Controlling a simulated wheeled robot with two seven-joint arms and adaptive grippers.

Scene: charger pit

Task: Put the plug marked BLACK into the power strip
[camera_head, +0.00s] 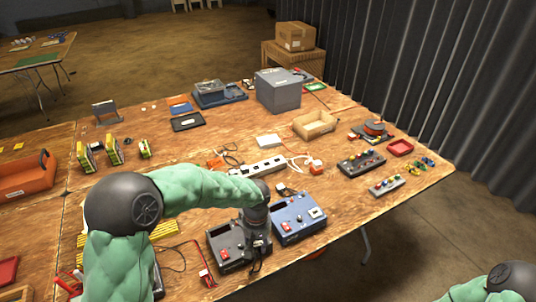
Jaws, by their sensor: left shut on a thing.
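The white power strip (258,167), with dark sockets, lies mid-table with cords and orange plugs near its ends. My left gripper (258,245) points down between a black box (228,255) with a red switch and a blue box (299,219). It is shut on a small dark plug, mostly hidden by the fingers, in front of the power strip and apart from it. Its marking is too small to read. Only part of my right arm shows at the bottom right corner; its gripper is out of view.
An orange plug (316,167) and white cord lie right of the strip. Bare tabletop shows between the panel and blue box.

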